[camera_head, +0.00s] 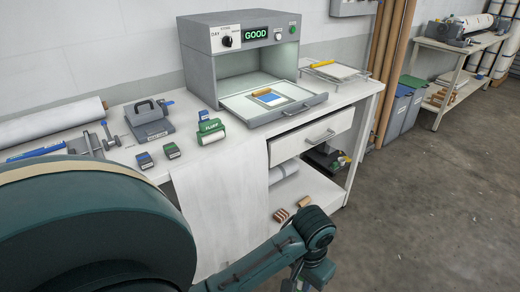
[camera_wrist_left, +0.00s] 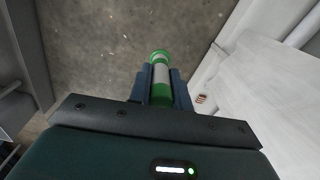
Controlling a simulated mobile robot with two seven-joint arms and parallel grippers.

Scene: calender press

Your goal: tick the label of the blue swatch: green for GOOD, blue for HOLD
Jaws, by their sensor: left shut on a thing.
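The blue swatch (camera_head: 271,99) lies on a white sheet on the pulled-out tray (camera_head: 262,119) of the grey light cabinet (camera_head: 202,60). A tan wooden piece (camera_head: 262,92) lies at its back edge. The cabinet's display (camera_head: 256,32) reads GOOD in green. I cannot make out a label or any tick at the swatch. My left gripper (camera_head: 312,280) is low in front of the bench, partly cut off by the picture edge. In the left wrist view its fingers (camera_wrist_left: 160,85) are shut on a green cylinder with a white band (camera_wrist_left: 159,58). My right gripper is not in view.
Small dark blocks with a blue top (camera_head: 145,160) and a green top (camera_head: 172,150) stand on the bench by a green lettered object (camera_head: 210,132). A grey press-like tool (camera_head: 148,122) stands behind. An open drawer (camera_head: 312,135) juts out under the tray. The floor at right is clear.

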